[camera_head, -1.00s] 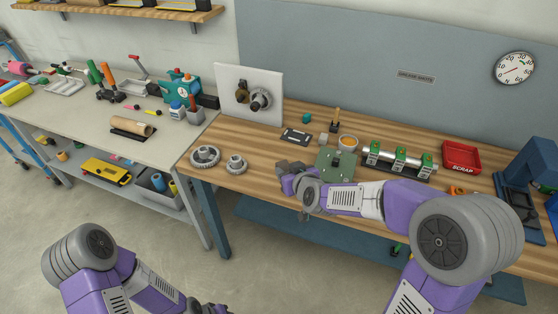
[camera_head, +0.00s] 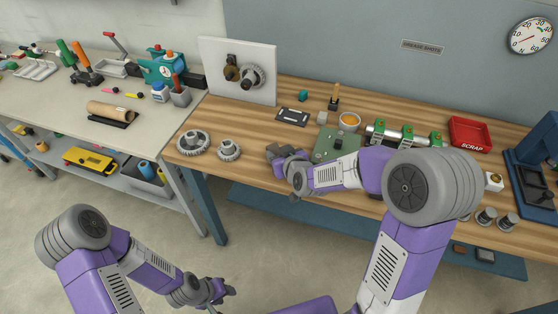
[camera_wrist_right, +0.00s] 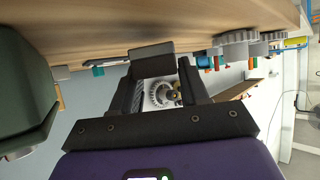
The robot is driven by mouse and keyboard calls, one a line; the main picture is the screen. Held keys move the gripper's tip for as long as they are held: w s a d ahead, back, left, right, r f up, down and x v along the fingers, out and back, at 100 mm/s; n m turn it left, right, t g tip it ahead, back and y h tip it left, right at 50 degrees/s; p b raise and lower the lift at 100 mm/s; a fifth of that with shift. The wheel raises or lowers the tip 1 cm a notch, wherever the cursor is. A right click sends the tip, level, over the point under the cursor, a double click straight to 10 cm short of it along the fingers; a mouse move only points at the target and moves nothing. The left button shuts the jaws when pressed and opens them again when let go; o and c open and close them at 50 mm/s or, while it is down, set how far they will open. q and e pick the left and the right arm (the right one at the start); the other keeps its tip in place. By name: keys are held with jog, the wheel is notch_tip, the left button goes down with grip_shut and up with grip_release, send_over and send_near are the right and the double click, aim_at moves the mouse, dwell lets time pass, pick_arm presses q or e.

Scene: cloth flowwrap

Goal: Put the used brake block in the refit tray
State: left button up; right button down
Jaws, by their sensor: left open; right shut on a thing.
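My right gripper (camera_head: 282,152) is shut on a grey block (camera_wrist_right: 152,60), which I take to be the used brake block. In the head view it is at the front part of the wooden bench, just left of a green plate. The wrist view shows the block between the fingertips, close to the bench surface; I cannot tell whether it touches. My left gripper (camera_head: 222,290) is open and empty, low in front of the bench. A flat dark tray (camera_head: 283,120) with a pale patch lies behind the right gripper; I cannot tell whether it is the refit tray.
Gears (camera_head: 193,143) lie left of the right gripper. A green plate (camera_head: 325,151), an orange-filled bowl (camera_head: 349,121) and a green-clamped shaft (camera_head: 408,134) are to its right. A red SCRAP tray (camera_head: 470,133) is further right. A panel with mounted gears (camera_head: 237,60) stands behind.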

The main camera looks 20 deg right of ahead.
jog(key=shift+w+f, duration=0.1)
jog(key=shift+f, duration=0.8)
jog(key=shift+r, duration=0.1)
jog(key=c, duration=0.6)
grip_release()
jog(key=shift+o, duration=0.2)
